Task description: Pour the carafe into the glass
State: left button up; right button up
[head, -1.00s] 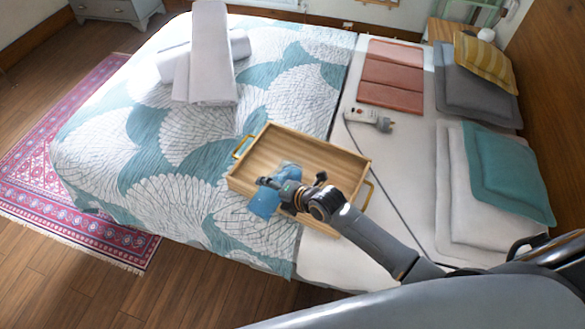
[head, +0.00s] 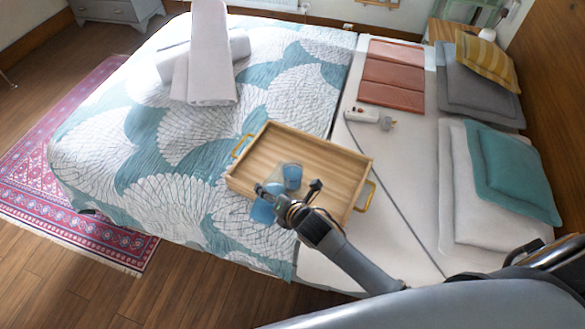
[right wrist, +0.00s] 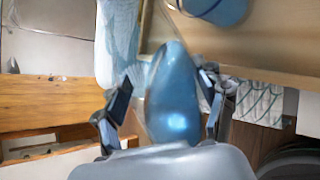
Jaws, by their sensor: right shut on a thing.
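The blue carafe (head: 263,209) is at the front left edge of the wooden tray in the head view, partly covered by my right gripper (head: 287,201). The right gripper is shut on it; in the right wrist view the carafe (right wrist: 173,100) sits between both fingers (right wrist: 165,108). It looks tilted, but its mouth and contents are not clear. The blue glass (head: 292,176) stands upright in the tray, just behind and right of the carafe. Part of the glass shows at the top of the right wrist view (right wrist: 222,9). My left gripper is out of view.
The wooden tray (head: 335,160) with brass handles lies on the bed across the patterned quilt (head: 180,135).

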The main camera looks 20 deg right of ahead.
aim_at(273, 192)
jog(key=shift+w+r, duration=0.1)
jog(key=shift+w+d+r+n+t+h+b, duration=0.1)
jog(key=shift+w+d+n+t+h+b, duration=0.1)
jog(key=shift+n+t+h+b, duration=0.25)
jog(key=shift+n+t+b, duration=0.35)
jog(key=shift+t+b, duration=0.1)
jog(key=shift+b, duration=0.35)
jog(key=b, duration=0.2)
jog(key=n+t+h+b, duration=0.1)
jog(key=b, duration=0.1)
jog(key=shift+s+a+r+t, duration=0.15)
jog(key=shift+r+t, duration=0.15)
jog(key=shift+r, duration=0.1)
jog(key=shift+s+r+n+b, duration=0.1)
jog(key=shift+r+n+b, duration=0.25)
jog(key=shift+n, duration=0.15)
jog(key=n+t+b, duration=0.1)
jog(key=b, duration=0.1)
jog(key=r+n+t+b, duration=0.1)
jog(key=b, duration=0.2)
jog(key=shift+s+a+r+h, duration=0.15)
jog(key=shift+a+r+h, duration=0.05)
jog(key=shift+h, duration=0.15)
jog(key=shift+r+n+t+b, duration=0.1)
jog(key=shift+n+t+b, duration=0.5)
jog(key=shift+b, duration=0.55)
